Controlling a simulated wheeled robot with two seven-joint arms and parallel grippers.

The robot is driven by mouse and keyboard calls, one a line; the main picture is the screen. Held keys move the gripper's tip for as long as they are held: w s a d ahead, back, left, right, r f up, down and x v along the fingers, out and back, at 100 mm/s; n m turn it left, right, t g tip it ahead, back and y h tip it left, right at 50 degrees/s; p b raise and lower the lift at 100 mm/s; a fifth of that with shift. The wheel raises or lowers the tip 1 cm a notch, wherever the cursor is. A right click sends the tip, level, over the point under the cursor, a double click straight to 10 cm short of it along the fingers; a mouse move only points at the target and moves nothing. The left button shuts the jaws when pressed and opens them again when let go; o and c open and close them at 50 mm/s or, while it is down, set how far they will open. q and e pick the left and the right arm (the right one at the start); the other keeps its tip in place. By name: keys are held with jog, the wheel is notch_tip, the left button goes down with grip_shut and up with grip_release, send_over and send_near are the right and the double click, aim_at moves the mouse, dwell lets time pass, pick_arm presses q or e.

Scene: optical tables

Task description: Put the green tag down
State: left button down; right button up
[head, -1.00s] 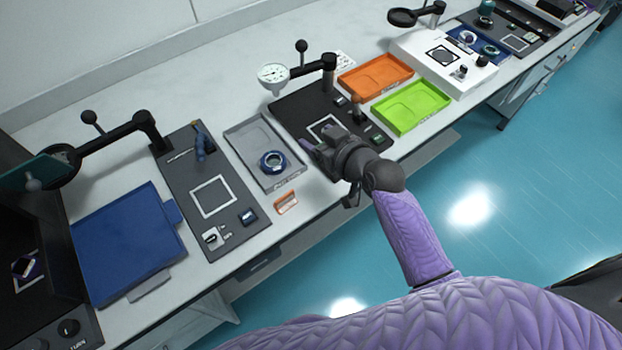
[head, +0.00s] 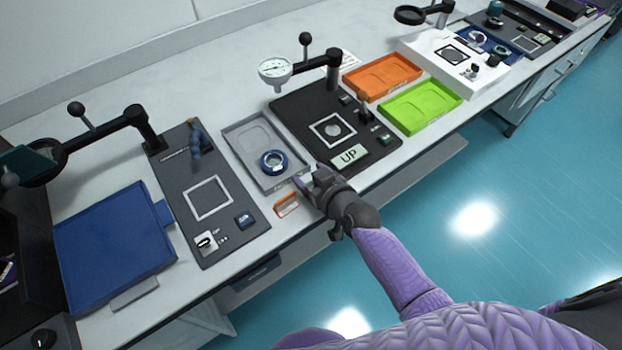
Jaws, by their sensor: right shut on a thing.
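My right gripper (head: 308,183) is in the head view, over the front edge of the table, between the grey tray (head: 236,131) and the black gauge plate (head: 290,103). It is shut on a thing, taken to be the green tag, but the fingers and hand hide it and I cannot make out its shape. An orange-rimmed tag (head: 287,205) lies on the table just left of the gripper. A pale green panel reading UP (head: 349,156) shows at the front of the black gauge plate, apart from the fingers. My left gripper is not in view.
The grey tray holds a blue ring (head: 272,162). An orange tray (head: 383,76) and a green tray (head: 420,106) lie to the right.

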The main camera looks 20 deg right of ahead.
jog(key=shift+r, duration=0.15)
jog(key=o, duration=1.1)
jog(key=shift+f, duration=0.2)
